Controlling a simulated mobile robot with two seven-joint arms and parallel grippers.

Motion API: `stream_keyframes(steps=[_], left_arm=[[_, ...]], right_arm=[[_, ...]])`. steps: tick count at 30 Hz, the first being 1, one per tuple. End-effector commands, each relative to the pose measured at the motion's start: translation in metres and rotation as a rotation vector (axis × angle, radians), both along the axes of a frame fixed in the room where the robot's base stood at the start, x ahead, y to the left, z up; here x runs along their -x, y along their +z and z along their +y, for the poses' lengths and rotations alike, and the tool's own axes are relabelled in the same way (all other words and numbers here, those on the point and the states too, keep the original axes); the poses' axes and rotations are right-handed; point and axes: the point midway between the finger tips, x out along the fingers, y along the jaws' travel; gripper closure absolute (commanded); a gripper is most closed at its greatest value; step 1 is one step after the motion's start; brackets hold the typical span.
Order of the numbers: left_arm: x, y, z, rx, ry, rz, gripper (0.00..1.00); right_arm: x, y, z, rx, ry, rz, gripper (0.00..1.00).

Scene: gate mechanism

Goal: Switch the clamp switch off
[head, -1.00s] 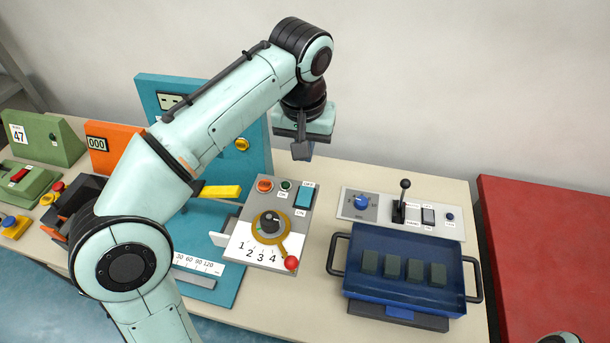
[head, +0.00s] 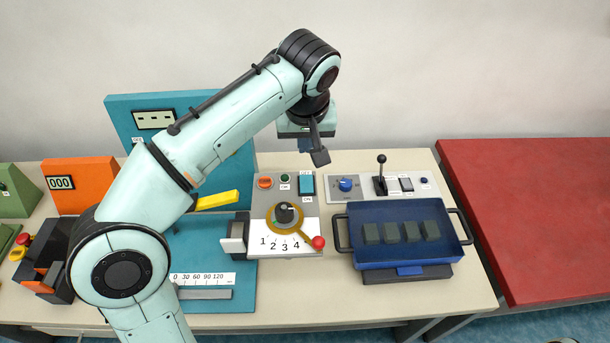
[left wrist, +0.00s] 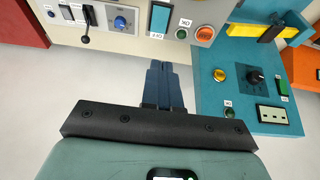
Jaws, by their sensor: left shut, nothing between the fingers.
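A teal rocker switch (head: 306,185) stands on the grey panel (head: 268,185) in the head view, with a label above it and an ON label below. The word clamp is not readable on it. The rocker also shows at the top of the left wrist view (left wrist: 160,18), by an OFF label. My left gripper (head: 320,157) is shut and empty, just behind and above the rocker, apart from it. Its fingers (left wrist: 163,75) point toward the panel in the left wrist view. My right gripper is out of view.
The panel also carries an orange button (head: 265,182), a green button (head: 285,178) and a dial with a red-knobbed lever (head: 318,242). A blue tray (head: 400,262) and black lever (head: 381,160) are to the right. A teal board (head: 128,118) stands left.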

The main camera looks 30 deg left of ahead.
Motion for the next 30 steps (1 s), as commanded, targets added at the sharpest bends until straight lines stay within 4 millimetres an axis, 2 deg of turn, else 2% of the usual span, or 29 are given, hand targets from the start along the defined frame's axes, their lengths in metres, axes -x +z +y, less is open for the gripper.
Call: stream_keyframes(steps=[10, 14, 17, 30], left_arm=[[0.000, 0.000, 0.000, -0.001, 0.002, -0.001, 1.00], [-0.002, -0.006, 0.002, -0.001, 0.003, 0.001, 1.00], [-0.005, -0.019, 0.004, -0.002, 0.003, 0.003, 1.00], [-0.030, -0.104, 0.019, -0.002, 0.002, 0.003, 1.00]], right_arm=[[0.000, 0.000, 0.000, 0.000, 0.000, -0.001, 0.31], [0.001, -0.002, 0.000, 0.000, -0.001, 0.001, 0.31], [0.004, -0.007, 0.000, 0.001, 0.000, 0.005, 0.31], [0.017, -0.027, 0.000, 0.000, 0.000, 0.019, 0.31]])
